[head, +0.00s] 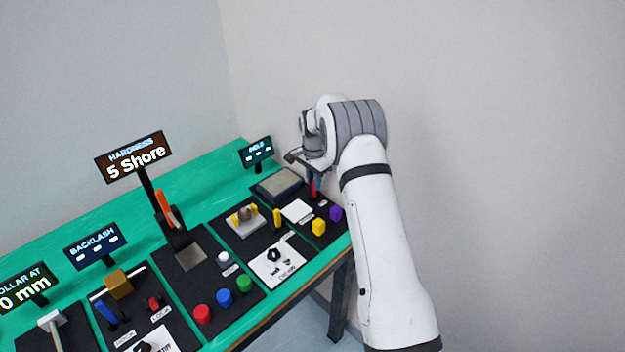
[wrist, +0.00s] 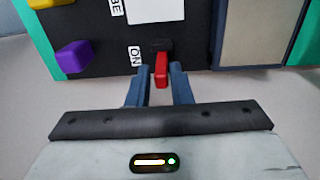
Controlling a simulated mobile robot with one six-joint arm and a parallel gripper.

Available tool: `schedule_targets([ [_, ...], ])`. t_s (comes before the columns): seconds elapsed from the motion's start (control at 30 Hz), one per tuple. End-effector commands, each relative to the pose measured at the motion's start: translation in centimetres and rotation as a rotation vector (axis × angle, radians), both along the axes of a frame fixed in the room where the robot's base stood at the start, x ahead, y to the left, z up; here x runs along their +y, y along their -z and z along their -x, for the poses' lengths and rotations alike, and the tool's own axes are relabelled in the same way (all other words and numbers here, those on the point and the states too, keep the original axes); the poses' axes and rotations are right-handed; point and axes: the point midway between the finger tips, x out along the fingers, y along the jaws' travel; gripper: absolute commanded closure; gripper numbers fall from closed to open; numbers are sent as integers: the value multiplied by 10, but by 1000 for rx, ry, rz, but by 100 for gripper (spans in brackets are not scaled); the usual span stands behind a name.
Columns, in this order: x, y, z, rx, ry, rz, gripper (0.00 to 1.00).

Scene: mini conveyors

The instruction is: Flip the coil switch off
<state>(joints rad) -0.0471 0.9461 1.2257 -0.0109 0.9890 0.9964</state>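The coil switch is a small red lever (wrist: 161,70) on a dark base (wrist: 160,45), beside a label reading "ON" (wrist: 135,57) in the wrist view. The lever also shows as a red upright piece (head: 314,187) near the right end of the bench in the head view. My gripper (wrist: 161,72) has its two blue fingers apart, one on each side of the lever, with small gaps showing. The gripper is mostly hidden behind my wrist in the head view, where a blue finger shows close to the lever.
A purple block (head: 337,213) and a yellow block (head: 319,227) sit near the switch. A white plate (head: 297,211) and a grey framed pad (head: 279,186) lie beside it. A small display (head: 257,152) stands behind. Other dark station panels fill the green bench (head: 205,190) to the left.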

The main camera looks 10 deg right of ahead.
Motion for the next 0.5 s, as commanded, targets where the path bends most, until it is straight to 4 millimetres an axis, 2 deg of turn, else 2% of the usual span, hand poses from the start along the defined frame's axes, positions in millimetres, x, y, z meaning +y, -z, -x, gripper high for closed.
schedule_targets([
  [0.3, 1, -5, -2, -7, 0, -1, 78],
  [0.5, 1, -34, -2, -9, 0, -1, 78],
])
